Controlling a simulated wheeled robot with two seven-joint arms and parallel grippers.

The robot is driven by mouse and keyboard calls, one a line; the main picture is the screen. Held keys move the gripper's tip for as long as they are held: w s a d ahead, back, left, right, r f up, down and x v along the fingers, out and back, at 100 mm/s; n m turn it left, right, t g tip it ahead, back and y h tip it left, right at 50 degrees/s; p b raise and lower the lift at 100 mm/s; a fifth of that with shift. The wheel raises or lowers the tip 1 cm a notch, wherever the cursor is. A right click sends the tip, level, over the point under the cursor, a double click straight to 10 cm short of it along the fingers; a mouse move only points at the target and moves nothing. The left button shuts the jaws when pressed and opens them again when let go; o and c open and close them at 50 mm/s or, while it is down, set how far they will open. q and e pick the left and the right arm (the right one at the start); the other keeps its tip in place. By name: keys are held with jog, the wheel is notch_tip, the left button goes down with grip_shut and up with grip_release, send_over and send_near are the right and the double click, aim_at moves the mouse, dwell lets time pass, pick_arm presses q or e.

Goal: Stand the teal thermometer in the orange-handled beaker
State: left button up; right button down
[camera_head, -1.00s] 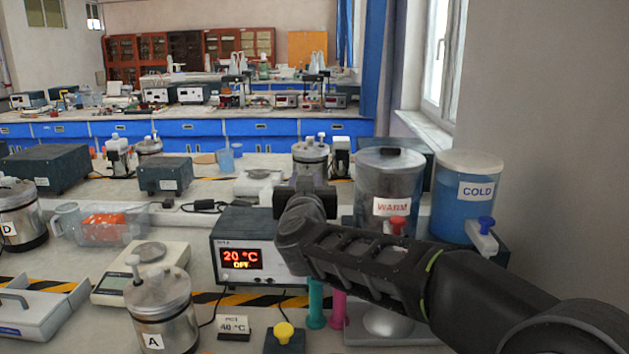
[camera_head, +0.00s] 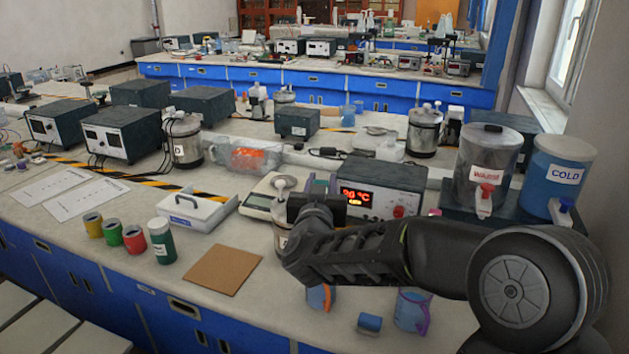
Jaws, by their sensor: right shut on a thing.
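My right gripper (camera_head: 313,200) is shut, seen from behind at the end of my arm, in front of the display box. What it holds is mostly hidden by the gripper; a small greenish piece, apparently the teal thermometer (camera_head: 333,183), shows just above it. The orange-handled beaker (camera_head: 316,298), a bluish cup with an orange handle, stands at the front of the bench below my forearm, its upper part hidden. A beaker with a purple handle (camera_head: 411,312) stands to its right. My left gripper is out of view.
A brown board (camera_head: 222,269), several coloured jars (camera_head: 133,238) and a white tray (camera_head: 196,210) are to the left. The display box (camera_head: 383,186), WARM tank (camera_head: 487,167) and COLD tank (camera_head: 556,175) stand behind my arm.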

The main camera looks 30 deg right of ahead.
jog(key=shift+f, duration=0.1)
notch_tip(320, 180, down, 13)
jog(key=b, duration=1.1)
dwell(0.6)
jog(key=shift+d, duration=0.1)
jog(key=c, duration=1)
grip_release()
jog(key=shift+o, duration=0.2)
jog(key=v, duration=0.7)
jog(key=shift+s+a, duration=0.25)
jog(key=shift+a, duration=0.05)
